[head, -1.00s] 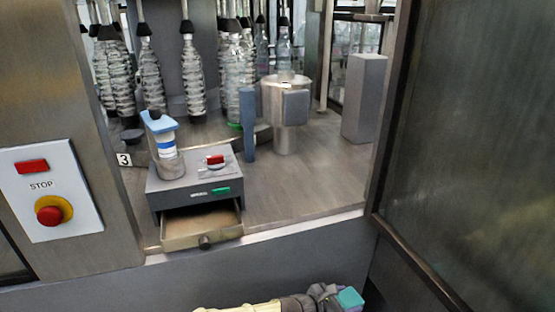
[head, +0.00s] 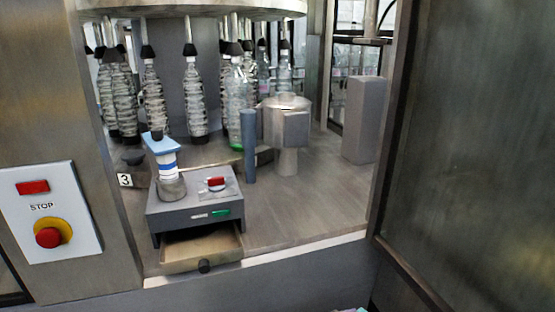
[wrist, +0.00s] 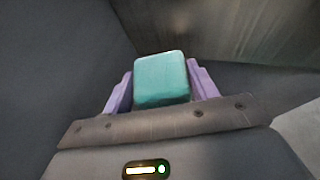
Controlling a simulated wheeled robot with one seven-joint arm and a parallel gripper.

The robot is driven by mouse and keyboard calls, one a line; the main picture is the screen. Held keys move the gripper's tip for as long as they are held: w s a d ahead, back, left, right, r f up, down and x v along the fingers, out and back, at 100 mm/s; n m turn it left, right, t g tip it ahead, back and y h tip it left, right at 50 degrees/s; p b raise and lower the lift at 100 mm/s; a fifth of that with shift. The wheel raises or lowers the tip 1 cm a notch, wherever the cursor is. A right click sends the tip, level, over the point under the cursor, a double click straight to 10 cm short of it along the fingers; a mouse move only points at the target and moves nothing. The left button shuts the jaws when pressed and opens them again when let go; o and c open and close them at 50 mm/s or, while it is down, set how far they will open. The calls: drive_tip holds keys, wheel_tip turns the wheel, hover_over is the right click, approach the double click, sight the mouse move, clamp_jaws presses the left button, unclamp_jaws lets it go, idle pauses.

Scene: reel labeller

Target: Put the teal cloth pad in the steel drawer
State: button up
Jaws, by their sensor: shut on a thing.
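The teal cloth pad (wrist: 161,80) is between the two purple fingers of my gripper (wrist: 160,88) in the wrist view. My gripper is shut on it. In the head view only a small sliver of the gripper shows at the bottom edge, and the pad can hardly be made out there. The steel drawer (head: 222,262) is pulled out at the front of a grey box unit (head: 170,222) on the machine's deck. Its inside looks empty, and a dark round knob is on its front. My gripper is below and to the right of the drawer, well apart from it.
A blue-topped device (head: 163,148) stands on the box unit beside a red button (head: 216,183). Bottles (head: 194,100) hang behind. A dark blue post (head: 248,148) and a steel cylinder (head: 287,135) stand right. A panel door (head: 470,150) fills the right side. A stop panel (head: 50,213) is left.

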drive_tip(key=a, duration=0.7)
idle(0.4)
